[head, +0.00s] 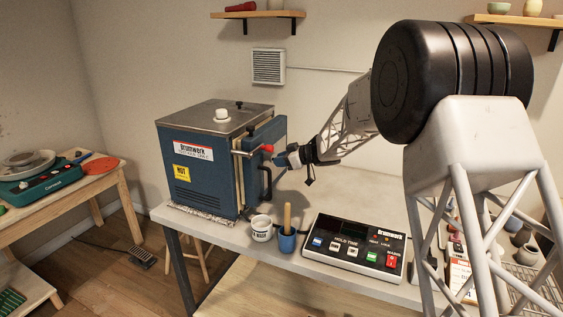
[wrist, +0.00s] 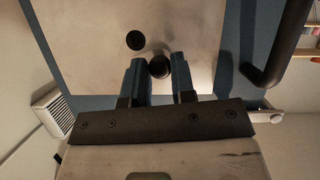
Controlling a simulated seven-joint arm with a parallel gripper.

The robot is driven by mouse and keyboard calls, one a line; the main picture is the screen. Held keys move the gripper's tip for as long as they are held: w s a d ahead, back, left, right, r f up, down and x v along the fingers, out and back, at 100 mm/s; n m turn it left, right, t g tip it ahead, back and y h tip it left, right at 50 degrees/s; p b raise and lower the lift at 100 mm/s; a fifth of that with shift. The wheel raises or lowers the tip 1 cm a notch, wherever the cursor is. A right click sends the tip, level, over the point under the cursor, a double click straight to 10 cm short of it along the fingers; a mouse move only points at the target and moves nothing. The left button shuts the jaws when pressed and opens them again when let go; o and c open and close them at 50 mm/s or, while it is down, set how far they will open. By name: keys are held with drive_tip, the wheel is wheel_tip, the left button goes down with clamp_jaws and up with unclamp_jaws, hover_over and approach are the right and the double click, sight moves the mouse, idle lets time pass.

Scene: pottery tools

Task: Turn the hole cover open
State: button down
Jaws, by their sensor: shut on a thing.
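The blue kiln (head: 205,188) stands on the grey table, and my gripper (head: 284,160) is at the front face of its door, on the right side. In the wrist view, my gripper (wrist: 158,70) has its two blue fingers on either side of a small dark round knob, the hole cover (wrist: 160,66), and is shut on it. A dark round spot that looks like the hole (wrist: 135,40) shows in the pale door panel (wrist: 92,45), beside and apart from the cover. In the head view my gripper and the door edge hide the cover and hole.
A black door handle (wrist: 275,50) is close to the right of the fingers. A red-tipped lever (head: 266,148) sticks out by the door.

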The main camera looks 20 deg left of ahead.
drive_tip(key=shift+r+g, duration=0.15)
drive_tip(key=shift+g, duration=0.15)
drive_tip(key=c, duration=1)
unclamp_jaws()
drive_tip(key=shift+o, duration=0.2)
drive_tip(key=shift+d, duration=0.1)
drive_tip(key=v, duration=0.7)
drive_tip(key=shift+d, duration=0.25)
drive_tip(key=shift+d+r, duration=0.1)
drive_tip(key=shift+r, duration=0.15)
